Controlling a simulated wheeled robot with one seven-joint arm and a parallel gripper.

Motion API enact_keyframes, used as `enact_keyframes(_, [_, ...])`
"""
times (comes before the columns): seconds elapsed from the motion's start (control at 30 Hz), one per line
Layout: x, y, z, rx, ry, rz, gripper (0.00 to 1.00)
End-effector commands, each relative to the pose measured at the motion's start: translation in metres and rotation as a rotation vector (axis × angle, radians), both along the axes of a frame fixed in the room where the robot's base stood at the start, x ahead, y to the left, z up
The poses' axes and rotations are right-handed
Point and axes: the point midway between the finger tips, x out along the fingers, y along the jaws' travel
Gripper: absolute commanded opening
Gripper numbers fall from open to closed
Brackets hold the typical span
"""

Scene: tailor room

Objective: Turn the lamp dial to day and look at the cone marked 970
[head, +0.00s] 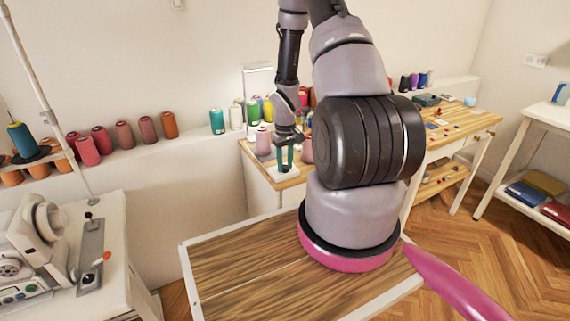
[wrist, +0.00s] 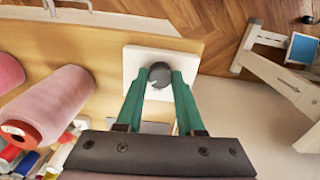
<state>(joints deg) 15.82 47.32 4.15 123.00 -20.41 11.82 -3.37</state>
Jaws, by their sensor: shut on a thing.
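My gripper (head: 284,160), with teal fingers, points down at the small wooden table at the back. In the wrist view my gripper (wrist: 161,82) is shut on a dark round dial (wrist: 160,70). The dial sits on a white square base (wrist: 133,62), which also shows in the head view (head: 285,174). The dial's markings and setting cannot be read. In the head view a pink cone (head: 263,141) stands left of my gripper. No number is readable.
A white frame (head: 258,68) stands behind the table, near several coloured spools. More cones (head: 125,135) line the wall ledge. A sewing machine (head: 35,250) is at the left. A wood-topped surface (head: 235,270) lies in front, and a desk (head: 450,130) stands at the right.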

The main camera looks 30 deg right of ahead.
Motion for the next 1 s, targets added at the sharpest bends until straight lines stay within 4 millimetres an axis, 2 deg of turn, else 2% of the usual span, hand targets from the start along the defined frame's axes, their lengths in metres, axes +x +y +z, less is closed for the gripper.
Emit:
enact_keyframes(0.37, [0.001, 0.000, 0.001, -0.001, -0.003, -0.003, 0.00])
enact_keyframes(0.4, [0.001, 0.000, 0.001, -0.001, -0.003, -0.003, 0.44])
enact_keyframes(0.47, [0.001, 0.000, 0.001, -0.001, -0.003, -0.003, 0.67])
enact_keyframes(0.83, [0.001, 0.000, 0.003, 0.000, -0.002, -0.003, 0.67])
enact_keyframes(1.0, [0.001, 0.000, 0.027, -0.001, -0.005, -0.003, 0.67])
